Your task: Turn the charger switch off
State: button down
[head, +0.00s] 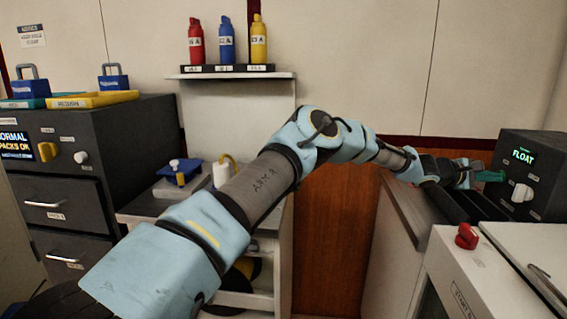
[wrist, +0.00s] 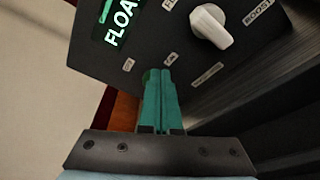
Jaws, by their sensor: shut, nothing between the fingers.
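The charger is a dark box (head: 528,172) at the right in the head view, with a lit green "FLOAT" display (head: 523,156). In the wrist view its front panel (wrist: 185,75) is close and tilted. It carries a white knob (wrist: 211,27) between small labels, one reading "BOOST". Two small labels, seemingly "OFF" and "ON", sit just beyond my fingertips. My gripper (wrist: 159,76) has green fingers held together, empty, pointing at the panel by these labels. It also shows in the head view (head: 492,176). The switch itself is hidden by the fingers, and I cannot tell its position or whether they touch it.
A red knob (head: 467,236) stands on the white cabinet (head: 478,275) at the lower right. Dark ribbed blocks lie below my gripper, beside the charger. A dark drawer cabinet (head: 95,150) is at the left. A shelf (head: 232,76) holds red, blue and yellow bottles.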

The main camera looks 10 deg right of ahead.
jog(key=shift+w+d+r+b, duration=0.1)
jog(key=shift+w+r+b, duration=0.05)
jog(key=shift+r+b, duration=0.4)
jog(key=shift+w, duration=0.1)
jog(key=shift+w+d+r+b, duration=0.1)
jog(key=shift+w+r+b, duration=0.15)
jog(key=shift+r+b, duration=0.1)
jog(key=shift+w, duration=0.1)
dwell(0.3)
jog(key=shift+s+r+b, duration=0.2)
jog(key=shift+r+b, duration=0.05)
jog(key=shift+b, duration=0.4)
jog(key=w+a+b, duration=0.2)
jog(key=a+b, duration=0.3)
jog(key=shift+a, duration=0.35)
jog(key=shift+r, duration=0.1)
